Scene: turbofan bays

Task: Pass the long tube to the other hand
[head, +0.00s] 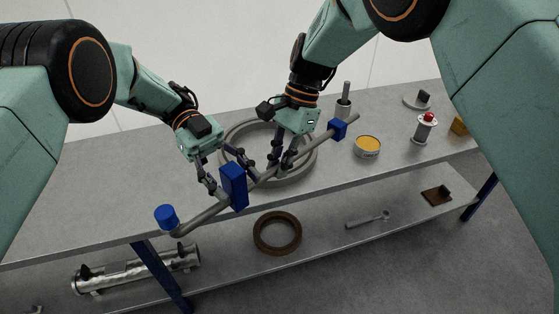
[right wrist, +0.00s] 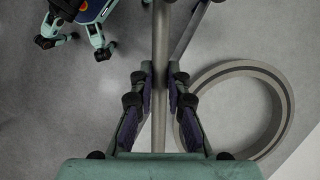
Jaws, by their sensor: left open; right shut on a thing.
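The long tube (head: 267,175) is a grey, bent pipe with blue blocks on it and a blue cap (head: 166,217) at its left end. It is held above the bench and slants from lower left to upper right. My right gripper (head: 281,167) is shut on its middle; in the right wrist view the fingers (right wrist: 160,95) press both sides of the tube (right wrist: 160,45). My left gripper (head: 227,183) is open, close beside the tube near the large blue block (head: 233,186). In the right wrist view the left gripper (right wrist: 75,45) appears at the upper left, apart from the tube.
A large grey ring (head: 308,168) lies on the bench (head: 100,190) under the grippers. A cup with a rod (head: 343,106), a yellow-topped tin (head: 367,147) and a red-topped part (head: 424,128) stand to the right. The lower shelf holds a brown ring (head: 260,242) and a metal cylinder (head: 135,273).

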